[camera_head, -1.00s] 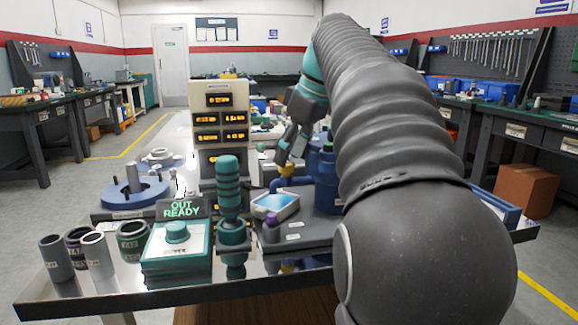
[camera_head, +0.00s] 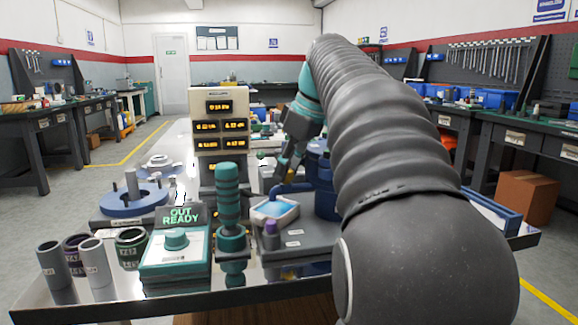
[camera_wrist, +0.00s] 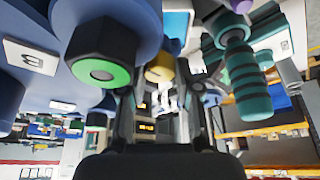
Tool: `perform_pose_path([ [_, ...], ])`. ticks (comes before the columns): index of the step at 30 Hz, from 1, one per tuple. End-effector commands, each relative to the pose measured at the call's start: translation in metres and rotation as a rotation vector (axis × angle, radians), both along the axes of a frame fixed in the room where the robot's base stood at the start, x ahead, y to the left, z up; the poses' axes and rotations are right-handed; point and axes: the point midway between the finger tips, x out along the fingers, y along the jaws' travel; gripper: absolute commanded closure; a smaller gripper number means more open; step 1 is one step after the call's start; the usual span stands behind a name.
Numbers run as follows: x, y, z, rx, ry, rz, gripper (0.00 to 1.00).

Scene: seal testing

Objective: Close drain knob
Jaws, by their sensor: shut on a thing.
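The drain knob looks to be the small yellow knob (camera_wrist: 160,69), seen in the wrist view between my fingertips, beside a dark hexagonal fitting with a green ring (camera_wrist: 98,68). My gripper (camera_wrist: 161,84) is shut on this yellow knob. In the head view my gripper (camera_head: 283,170) reaches down beside the blue vessel (camera_head: 322,180), just above a pale tray with blue liquid (camera_head: 273,210). The yellow knob is hidden there behind the fingers, and its turn angle cannot be told.
A teal ribbed handle (camera_head: 228,193) stands upright left of the tray. A small purple-topped part (camera_head: 271,234) stands in front of the tray. A teal box reading OUT READY (camera_head: 177,250) and several cylinders (camera_head: 95,262) occupy the front left. A display tower (camera_head: 220,130) stands behind.

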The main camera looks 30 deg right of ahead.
Motion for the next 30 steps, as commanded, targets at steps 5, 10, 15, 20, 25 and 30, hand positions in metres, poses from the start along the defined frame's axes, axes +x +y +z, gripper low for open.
perform_pose_path([
  [5, -0.0005, 0.001, 0.0006, 0.0, 0.0, -0.042, 1.0],
  [10, -0.0006, 0.002, 0.0008, 0.001, 0.001, -0.137, 1.0],
  [15, -0.0007, 0.003, 0.0016, 0.001, 0.0, -0.279, 1.0],
  [20, -0.0008, 0.0038, 0.0018, 0.0, 0.001, -0.43, 1.0],
  [25, -0.0006, 0.0047, 0.0017, 0.001, 0.002, -0.591, 1.0],
  [30, -0.0005, 0.0052, 0.002, 0.0, 0.001, -0.753, 1.0],
])
